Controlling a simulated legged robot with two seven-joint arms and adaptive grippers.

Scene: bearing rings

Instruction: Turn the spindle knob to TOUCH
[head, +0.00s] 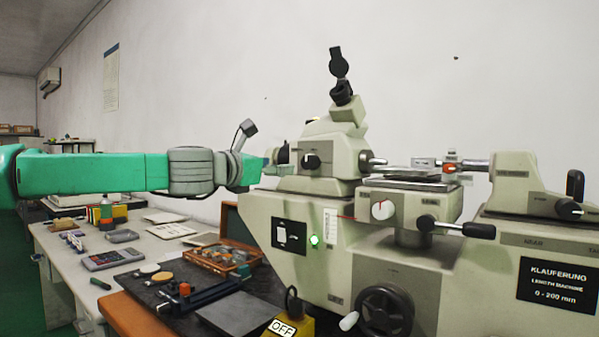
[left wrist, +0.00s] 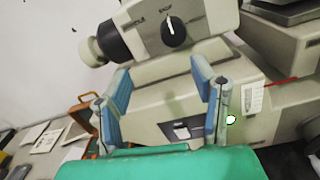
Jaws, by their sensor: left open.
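The black spindle knob (head: 311,161) sits on the front of the machine's pale measuring head (head: 335,140). In the left wrist view the knob (left wrist: 174,32) is a dark disc with a white pointer line, roughly upright and tilted slightly left. Small labels lie above it and to its left, too blurred to read surely. My left gripper (head: 275,160) is just left of the head in the head view. In the left wrist view its blue fingers (left wrist: 161,76) are spread apart and empty, below the knob and not touching it. My right gripper is not in view.
A wooden box of rings (head: 222,258) and a calculator (head: 112,260) lie on the bench to the left.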

